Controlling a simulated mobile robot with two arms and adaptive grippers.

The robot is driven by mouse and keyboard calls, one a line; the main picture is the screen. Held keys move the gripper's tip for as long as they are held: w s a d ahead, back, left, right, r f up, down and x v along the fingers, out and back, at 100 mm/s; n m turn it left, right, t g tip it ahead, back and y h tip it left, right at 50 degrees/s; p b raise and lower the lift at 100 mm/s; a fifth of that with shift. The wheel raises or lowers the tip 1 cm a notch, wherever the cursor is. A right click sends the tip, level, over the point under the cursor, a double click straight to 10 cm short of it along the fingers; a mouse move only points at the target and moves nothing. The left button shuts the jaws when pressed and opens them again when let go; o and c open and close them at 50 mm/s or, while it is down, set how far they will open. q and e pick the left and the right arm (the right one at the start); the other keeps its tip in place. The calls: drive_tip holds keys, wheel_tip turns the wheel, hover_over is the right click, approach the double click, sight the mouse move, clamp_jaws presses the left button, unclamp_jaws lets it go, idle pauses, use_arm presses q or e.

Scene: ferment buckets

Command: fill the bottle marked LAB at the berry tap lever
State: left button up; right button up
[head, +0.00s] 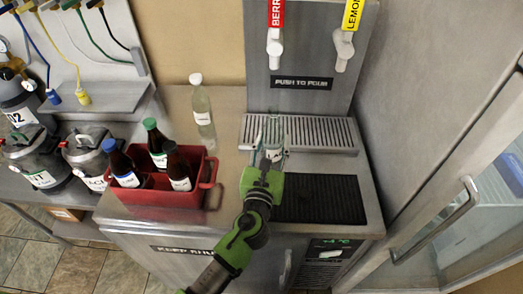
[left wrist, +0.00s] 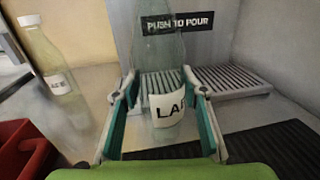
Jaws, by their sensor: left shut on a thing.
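My left gripper (head: 268,152) is shut on a clear bottle (head: 273,128) whose white label reads "LA", the rest being cut off, in the left wrist view (left wrist: 165,108). The bottle is upright and looks empty; its top is cut off in the left wrist view. It is at the front left of the slatted drip tray (head: 325,136); I cannot tell whether it touches it. The berry tap lever (head: 274,45), white under a red sign (head: 276,12), is on the steel dispenser above and behind the bottle. My right gripper is not in view.
A second tap lever (head: 343,50) has a yellow lemon sign. A pale capped bottle (head: 202,105) stands left of the dispenser. A black mat (head: 325,200) lies bare at the right front.

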use_arm(q)
drive_tip(key=w, duration=1.5)
drive_tip(key=shift+w+a, duration=0.1)
drive_tip(key=shift+w, duration=0.2)
drive_tip(key=shift+r, duration=0.1)
idle(0.7)
